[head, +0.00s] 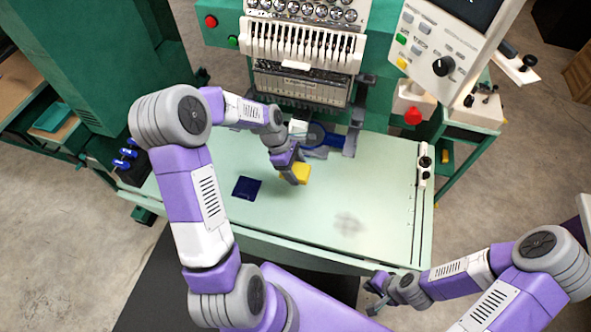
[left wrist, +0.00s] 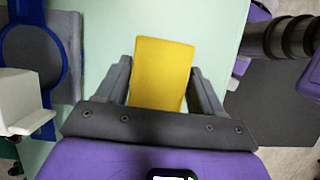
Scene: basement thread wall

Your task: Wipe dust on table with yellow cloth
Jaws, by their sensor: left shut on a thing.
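The yellow cloth (head: 301,172) is at my left gripper (head: 292,178), over the middle of the pale green table (head: 300,220). In the left wrist view the yellow cloth (left wrist: 162,72) sits between the two fingers of my left gripper (left wrist: 160,88), which is shut on it. I cannot tell whether the cloth touches the table. A grey smudge of dust (head: 348,224) lies on the table to the right and nearer the front than the cloth. My right gripper (head: 375,292) is at the front edge of the table; its jaw state is unclear.
A dark blue folded piece (head: 246,188) lies on the table left of the cloth. The embroidery machine (head: 303,60) stands at the back, with a blue hoop (head: 318,136) below it. A control panel (head: 440,45) is at the back right. The table's front right is clear apart from the smudge.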

